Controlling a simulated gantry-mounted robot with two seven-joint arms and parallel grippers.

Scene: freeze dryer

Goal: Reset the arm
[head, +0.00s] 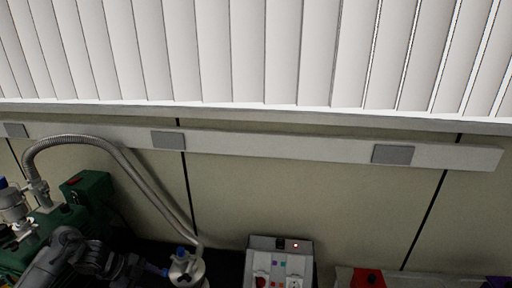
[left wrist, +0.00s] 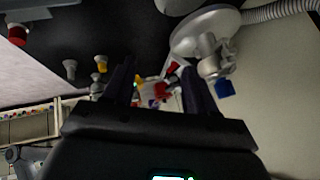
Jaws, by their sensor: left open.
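My left gripper (left wrist: 157,68) shows in the left wrist view as two dark fingers spread apart, with nothing held between them. In the head view my dark grey left arm comes in low at the left, and its gripper end (head: 130,268) is near the metal vessel with a blue knob (head: 182,268). I cannot tell how far apart they are. My right gripper is in neither view.
A green machine (head: 92,195) with a ribbed metal hose (head: 130,160) stands at the left. A grey control box (head: 280,262) with a red light stands at the bottom middle. A beige wall with a rail (head: 270,145) and white blinds (head: 250,50) is behind.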

